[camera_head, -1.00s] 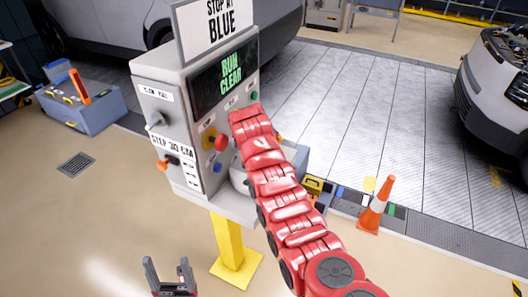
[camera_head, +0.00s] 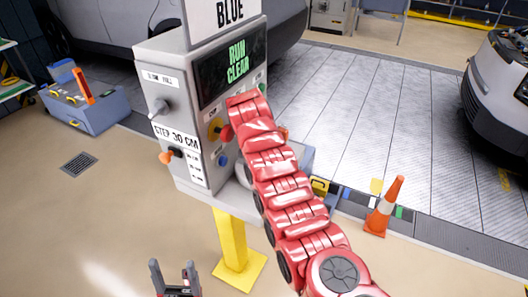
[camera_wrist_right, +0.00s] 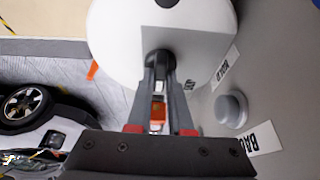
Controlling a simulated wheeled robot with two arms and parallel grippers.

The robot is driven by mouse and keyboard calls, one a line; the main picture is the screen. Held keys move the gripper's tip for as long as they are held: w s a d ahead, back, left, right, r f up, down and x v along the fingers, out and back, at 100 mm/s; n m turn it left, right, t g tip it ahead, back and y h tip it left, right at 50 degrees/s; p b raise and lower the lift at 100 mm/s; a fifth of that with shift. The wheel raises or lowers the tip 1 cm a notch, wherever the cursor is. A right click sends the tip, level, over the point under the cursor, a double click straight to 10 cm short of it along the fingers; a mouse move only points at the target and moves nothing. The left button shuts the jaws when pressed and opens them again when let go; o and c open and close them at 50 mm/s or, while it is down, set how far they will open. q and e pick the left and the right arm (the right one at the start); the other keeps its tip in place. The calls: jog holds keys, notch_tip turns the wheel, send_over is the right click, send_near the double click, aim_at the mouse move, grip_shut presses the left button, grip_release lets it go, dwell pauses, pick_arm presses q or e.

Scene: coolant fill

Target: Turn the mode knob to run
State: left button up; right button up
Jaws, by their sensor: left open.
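The control console (camera_head: 172,75) stands on a yellow post, its screen (camera_head: 232,68) reading RUN CLEAR. Its front carries a yellow-and-red control (camera_head: 214,128) and a blue button (camera_head: 222,160); its left side has a grey lever (camera_head: 158,108) and an orange lever (camera_head: 168,156). I cannot tell which one is the mode knob. My red right arm covers part of the front and hides its gripper. In the right wrist view, the right gripper (camera_wrist_right: 159,68) points at a dark round part against a white rounded body (camera_wrist_right: 110,50); its grip is unclear. My left gripper (camera_head: 175,272) is open and empty, low in front.
A grey knob (camera_wrist_right: 231,110) beside BAU lettering shows in the right wrist view. A traffic cone (camera_head: 384,205) stands right of the post. A blue-grey tool bin (camera_head: 88,112) is at the left. Cars stand behind and at the right.

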jog(key=o, duration=0.5)
jog(key=shift+c, duration=0.2)
jog(key=shift+r, duration=0.1)
jog(key=shift+s+a+r, duration=0.1)
jog(key=shift+r, duration=0.2)
jog(key=b+v, duration=0.4)
jog(key=v, duration=1.2)
jog(key=shift+r+b, duration=0.3)
jog(key=shift+s+f, duration=0.1)
jog(key=shift+s, duration=0.05)
